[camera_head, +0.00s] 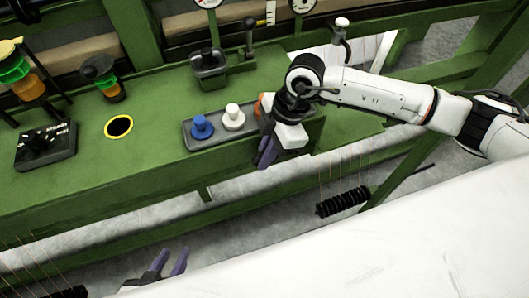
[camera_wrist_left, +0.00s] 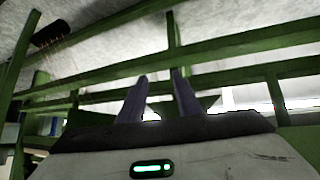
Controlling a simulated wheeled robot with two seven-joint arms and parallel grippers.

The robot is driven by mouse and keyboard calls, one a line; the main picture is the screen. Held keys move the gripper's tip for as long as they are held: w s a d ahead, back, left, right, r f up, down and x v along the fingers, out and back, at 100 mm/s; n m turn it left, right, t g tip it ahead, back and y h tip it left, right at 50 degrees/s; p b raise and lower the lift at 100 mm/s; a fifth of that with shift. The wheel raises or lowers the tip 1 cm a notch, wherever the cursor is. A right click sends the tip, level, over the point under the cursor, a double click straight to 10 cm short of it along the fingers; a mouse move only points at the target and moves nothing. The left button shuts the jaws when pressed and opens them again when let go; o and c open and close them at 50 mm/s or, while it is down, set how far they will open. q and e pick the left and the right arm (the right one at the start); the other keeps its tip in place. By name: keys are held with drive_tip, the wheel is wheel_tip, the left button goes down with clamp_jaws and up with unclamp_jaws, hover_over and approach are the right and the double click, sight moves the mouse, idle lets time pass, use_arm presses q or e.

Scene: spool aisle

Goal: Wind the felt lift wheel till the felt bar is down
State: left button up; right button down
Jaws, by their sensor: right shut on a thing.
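My right gripper (camera_head: 267,152) reaches in from the right to the front edge of the green machine. Its purple fingers point down, close together, beside the right end of a small grey tray. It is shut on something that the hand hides. I cannot make out the felt lift wheel. A beige bar (camera_head: 66,62) runs along the back; I cannot tell whether it is the felt bar. My left gripper (camera_head: 170,264) is low at the front, its two purple fingers apart and empty. Its fingers also show in the left wrist view (camera_wrist_left: 160,97), pointing at green beams.
The grey tray (camera_head: 213,140) holds a blue knob (camera_head: 202,126) and a white knob (camera_head: 234,117). A black-topped box (camera_head: 46,145), a yellow-rimmed hole (camera_head: 118,127) and a grey bin (camera_head: 209,70) are on the green top. A black spring-like roll (camera_head: 343,202) is below right.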

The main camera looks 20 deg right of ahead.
drive_tip(key=shift+a+r+h+p, duration=0.1)
drive_tip(key=shift+r+h+p, duration=0.2)
drive_tip(key=shift+h+p, duration=0.5)
drive_tip(key=shift+f+h+p, duration=0.1)
drive_tip(key=shift+h+p, duration=0.55)
drive_tip(key=shift+h, duration=0.05)
drive_tip(key=h, duration=0.3)
drive_tip(key=shift+f, duration=0.25)
use_arm(q)
drive_tip(key=shift+s+a+r, duration=0.1)
drive_tip(key=shift+a+r, duration=0.15)
drive_tip(key=shift+r, duration=0.2)
drive_tip(key=shift+s+a+r, duration=0.1)
drive_tip(key=shift+a+r, duration=0.15)
drive_tip(key=shift+r, duration=0.2)
use_arm(e)
drive_tip(key=shift+h, duration=0.8)
use_arm(q)
drive_tip(key=shift+d, duration=0.15)
use_arm(e)
drive_tip(key=c, duration=2.2)
unclamp_jaws()
